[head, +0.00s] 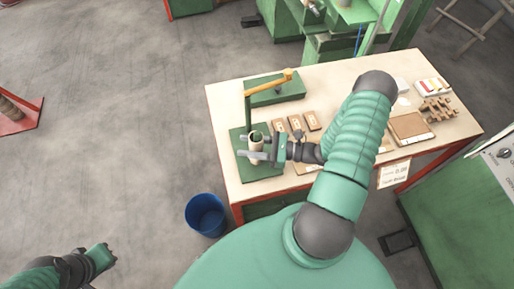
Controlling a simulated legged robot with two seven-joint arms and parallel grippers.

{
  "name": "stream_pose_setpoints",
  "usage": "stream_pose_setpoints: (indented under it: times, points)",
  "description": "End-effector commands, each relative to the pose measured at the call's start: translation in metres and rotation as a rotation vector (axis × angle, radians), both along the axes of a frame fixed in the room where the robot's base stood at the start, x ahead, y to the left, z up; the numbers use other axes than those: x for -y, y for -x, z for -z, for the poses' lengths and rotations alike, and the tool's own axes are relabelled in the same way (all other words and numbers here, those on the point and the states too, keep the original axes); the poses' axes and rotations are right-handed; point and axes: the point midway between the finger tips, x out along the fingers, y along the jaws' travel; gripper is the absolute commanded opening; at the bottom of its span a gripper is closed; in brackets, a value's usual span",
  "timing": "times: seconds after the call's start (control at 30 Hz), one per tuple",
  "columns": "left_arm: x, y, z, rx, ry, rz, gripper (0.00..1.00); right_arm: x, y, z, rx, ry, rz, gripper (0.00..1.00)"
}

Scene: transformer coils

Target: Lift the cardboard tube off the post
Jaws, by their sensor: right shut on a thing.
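The cardboard tube (255,143) stands upright at the left end of the table, above a green base plate (244,167). A thin green post (248,108) rises just behind the tube and meets a yellow arm at its top. My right gripper (262,149) reaches in from the right and is shut on the tube. I cannot tell whether the tube's lower end touches the plate. My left gripper (104,257) is far from the table, low over the floor at the lower left; its jaws are too small to read.
The yellow arm (270,82) extends over a second green plate (283,92). Small brown blocks (297,123), a brown board (410,127) and a stacked wooden piece (437,108) lie on the table (225,98). A blue bin (206,214) stands on the floor. Green machines stand behind and at right.

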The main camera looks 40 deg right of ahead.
Motion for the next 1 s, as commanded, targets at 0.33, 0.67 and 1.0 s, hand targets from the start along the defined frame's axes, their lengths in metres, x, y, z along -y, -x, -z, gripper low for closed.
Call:
stream_pose_setpoints:
  times: [0.33,0.67,1.0]
  points:
    - [0.000,0.000,0.000,0.000,0.000,0.000,0.00,0.002,0.000,0.000,0.000,-0.001,0.000,0.01]
    - [0.000,0.000,-0.005,0.000,0.000,0.000,0.00,0.001,0.000,-0.040,0.001,0.003,0.001,0.01]
    - [0.000,0.000,-0.015,0.000,0.000,0.000,0.00,0.002,0.000,-0.125,0.003,0.004,0.001,0.01]
